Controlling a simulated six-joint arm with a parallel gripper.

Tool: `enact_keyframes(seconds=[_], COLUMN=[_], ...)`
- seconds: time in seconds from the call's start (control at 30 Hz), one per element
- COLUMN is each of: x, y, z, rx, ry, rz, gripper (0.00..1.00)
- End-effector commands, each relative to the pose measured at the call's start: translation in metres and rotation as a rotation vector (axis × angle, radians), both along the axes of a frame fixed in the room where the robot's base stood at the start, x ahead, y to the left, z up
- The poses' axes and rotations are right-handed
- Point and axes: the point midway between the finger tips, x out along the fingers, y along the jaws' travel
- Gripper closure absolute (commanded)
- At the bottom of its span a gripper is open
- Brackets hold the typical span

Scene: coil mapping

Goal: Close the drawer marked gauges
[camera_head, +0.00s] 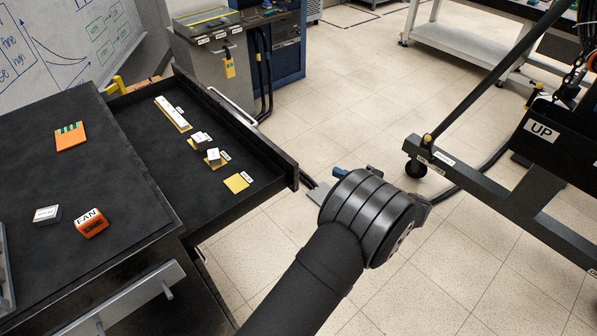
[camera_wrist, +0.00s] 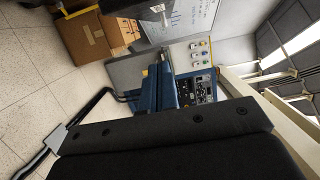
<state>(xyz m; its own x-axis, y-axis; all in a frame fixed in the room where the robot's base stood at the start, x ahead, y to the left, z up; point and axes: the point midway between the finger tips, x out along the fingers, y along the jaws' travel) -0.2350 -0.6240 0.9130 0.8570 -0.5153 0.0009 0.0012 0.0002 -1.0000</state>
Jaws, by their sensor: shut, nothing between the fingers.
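A dark drawer stands pulled out from the black bench, its front panel (camera_head: 285,160) facing right with a silver bar handle (camera_head: 232,106) on it. No "gauges" label is readable on it. Inside lie a yellow-edged white strip (camera_head: 172,113), a yellow card (camera_head: 237,183) and small white blocks (camera_head: 213,155) with tags. My gripper (camera_head: 342,175) is right of the drawer front, apart from it in the picture. It is shut and empty, mostly hidden behind my wrist. A dark bolted slab fills the bottom of the wrist view; I cannot tell what it is.
The bench top (camera_head: 40,140) holds an orange FAN block (camera_head: 91,222), a white-topped block (camera_head: 46,214) and an orange card (camera_head: 70,137). A silver handle (camera_head: 120,300) shows below it. A wheeled frame marked UP (camera_head: 541,130) stands right. Tiled floor between is mostly clear.

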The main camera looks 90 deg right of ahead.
Motion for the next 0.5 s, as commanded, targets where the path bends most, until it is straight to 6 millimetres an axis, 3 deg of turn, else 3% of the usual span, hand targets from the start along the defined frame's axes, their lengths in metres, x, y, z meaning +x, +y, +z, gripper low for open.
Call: enact_keyframes(seconds=[0.1, 0.27, 0.5], x=[0.000, 0.009, 0.048], y=[0.000, -0.005, -0.028], z=[-0.019, -0.022, -0.022], rx=[0.001, -0.001, 0.000], ry=[-0.001, 0.001, 0.001], rz=[0.000, 0.003, 0.005], gripper=[1.00, 1.00, 1.00])
